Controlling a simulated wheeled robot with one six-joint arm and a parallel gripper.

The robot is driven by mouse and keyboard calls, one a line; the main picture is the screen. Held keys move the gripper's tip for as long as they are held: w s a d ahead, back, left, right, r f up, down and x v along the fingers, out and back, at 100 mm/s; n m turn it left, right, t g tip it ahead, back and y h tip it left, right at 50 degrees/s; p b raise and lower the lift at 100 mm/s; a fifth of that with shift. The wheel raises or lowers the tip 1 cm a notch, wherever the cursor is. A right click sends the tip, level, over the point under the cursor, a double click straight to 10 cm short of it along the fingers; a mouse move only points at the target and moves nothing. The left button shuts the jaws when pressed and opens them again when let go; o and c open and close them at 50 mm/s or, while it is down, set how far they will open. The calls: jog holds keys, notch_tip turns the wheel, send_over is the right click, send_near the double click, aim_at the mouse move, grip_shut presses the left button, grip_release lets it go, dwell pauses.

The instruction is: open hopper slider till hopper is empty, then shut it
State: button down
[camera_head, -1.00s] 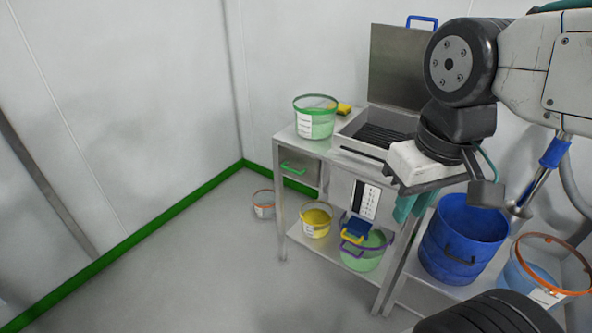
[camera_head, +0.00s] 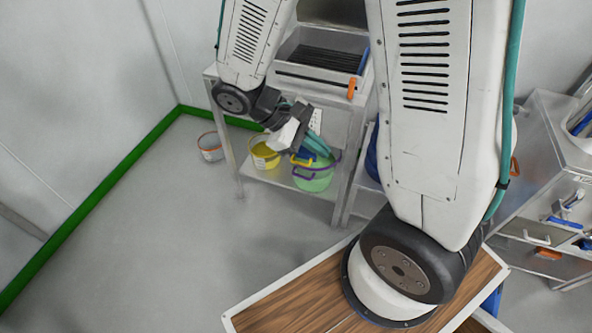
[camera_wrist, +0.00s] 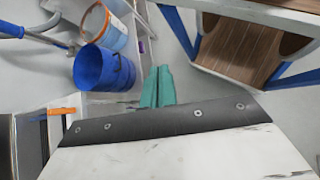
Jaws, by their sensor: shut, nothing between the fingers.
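A grey metal hopper box (camera_head: 310,75) with a dark grid inside stands on the metal stand at the top of the head view. An orange handle (camera_head: 351,87) sticks out at its front right; I cannot tell if it is the slider. An orange handle also shows at the left of the wrist view (camera_wrist: 62,111). The hopper's outlet and fill level are hidden. My gripper (camera_head: 322,147) has teal fingers, shut and empty, low in front of the stand near the lower-shelf buckets. In the wrist view the fingers (camera_wrist: 157,87) lie side by side.
On the lower shelf are a yellow bucket (camera_head: 264,157) and a green bucket (camera_head: 314,180). A small bucket (camera_head: 210,150) stands on the floor. A blue bin (camera_wrist: 103,70) and an orange-rimmed bucket (camera_wrist: 112,35) show in the wrist view. A drawer cabinet (camera_head: 565,215) stands right. Floor at left is clear.

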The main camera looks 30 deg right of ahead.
jog(key=w+d+f+n+t+h, duration=0.1)
jog(key=w+f+n+t+h, duration=0.2)
jog(key=w+f+n+t, duration=0.75)
jog(key=s+d+f+n+g+h, duration=0.1)
jog(key=f+n+h, duration=0.4)
jog(key=f, duration=1.3)
jog(key=w+a+f+n+t+y, duration=0.4)
jog(key=w+f+t+y, duration=0.1)
jog(key=f, duration=0.1)
jog(key=d+r+x, duration=0.1)
jog(key=r+x, duration=0.1)
jog(key=x, duration=1.1)
jog(key=shift+w+d, duration=0.2)
jog(key=shift+w, duration=0.1)
jog(key=shift+r, duration=0.1)
